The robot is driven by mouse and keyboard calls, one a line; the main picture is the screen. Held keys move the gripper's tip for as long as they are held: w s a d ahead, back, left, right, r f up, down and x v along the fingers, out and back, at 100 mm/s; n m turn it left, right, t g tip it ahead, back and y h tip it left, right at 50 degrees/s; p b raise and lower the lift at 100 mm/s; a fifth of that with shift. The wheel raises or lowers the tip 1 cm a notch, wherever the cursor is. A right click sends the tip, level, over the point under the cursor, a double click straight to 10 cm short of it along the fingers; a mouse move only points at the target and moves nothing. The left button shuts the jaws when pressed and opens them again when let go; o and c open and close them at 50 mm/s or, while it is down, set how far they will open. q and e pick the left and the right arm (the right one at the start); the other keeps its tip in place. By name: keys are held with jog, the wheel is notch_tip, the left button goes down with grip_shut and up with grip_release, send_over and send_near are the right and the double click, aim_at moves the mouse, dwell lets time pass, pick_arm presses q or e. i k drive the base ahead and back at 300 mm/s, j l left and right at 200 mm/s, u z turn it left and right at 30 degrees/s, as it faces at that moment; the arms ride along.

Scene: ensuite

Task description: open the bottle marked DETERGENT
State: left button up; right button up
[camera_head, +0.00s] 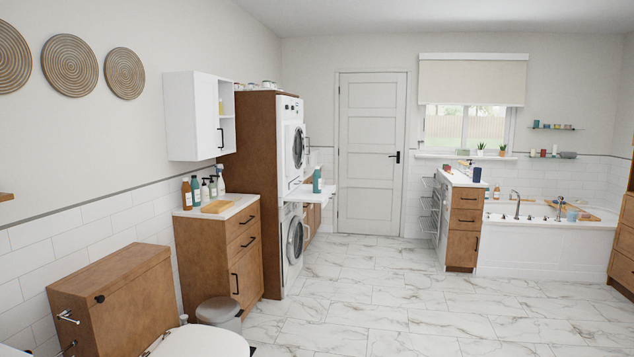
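No label can be read at this size, so I cannot tell which bottle is marked DETERGENT. A teal bottle (317,181) stands upright on the white pull-out shelf (303,196) between the stacked laundry machines. On the wooden cabinet (216,250) at the left, a brown bottle (186,195), a second teal bottle (196,192) and several dark-topped or spray bottles (220,181) stand close together against the wall. Neither of my grippers is in view.
The toilet (200,342) and a grey bin (218,312) stand in front of the wooden cabinet. The upper machine (294,146) sits above the lower washer (294,236). A bathtub (545,240) lies at the far right. The marble floor (380,290) in the middle is clear.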

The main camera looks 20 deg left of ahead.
aim_at(316, 176)
jog(key=u, duration=0.2)
jog(key=i, duration=3.75)
jog(key=i+u, duration=0.1)
jog(key=i, duration=0.55)
jog(key=i+u, duration=0.1)
jog(key=i, duration=0.6)
jog(key=i+l+u, duration=0.1)
jog(key=i, duration=0.55)
jog(key=l, duration=0.1)
